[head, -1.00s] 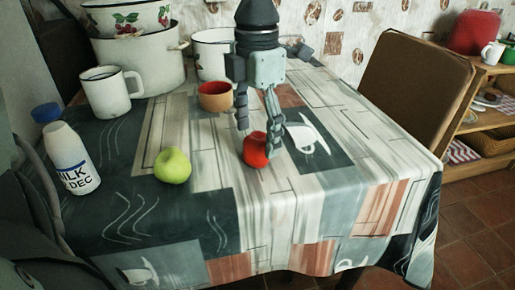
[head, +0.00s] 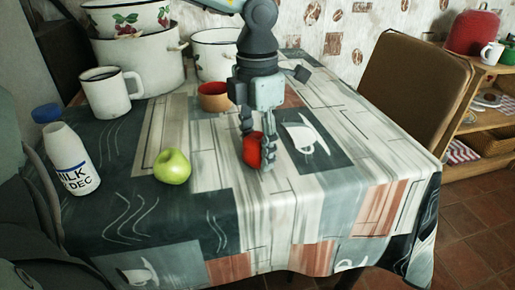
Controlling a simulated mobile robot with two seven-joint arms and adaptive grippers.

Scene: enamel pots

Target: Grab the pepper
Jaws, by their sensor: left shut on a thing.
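The red pepper (head: 252,151) is on the patterned tablecloth near the middle of the table. My left gripper (head: 257,154) comes down over it from above, with its fingers on either side. The gripper is shut on the pepper, and the fingers hide part of its sides. I cannot tell whether the pepper still touches the cloth. My right gripper does not show in the head view.
A green apple (head: 172,167) lies to the left of the pepper. A brown bowl (head: 213,97) stands behind it. A white mug (head: 109,94), a milk bottle (head: 72,160) and enamel pots (head: 142,66) crowd the left and back. The table's right side is clear.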

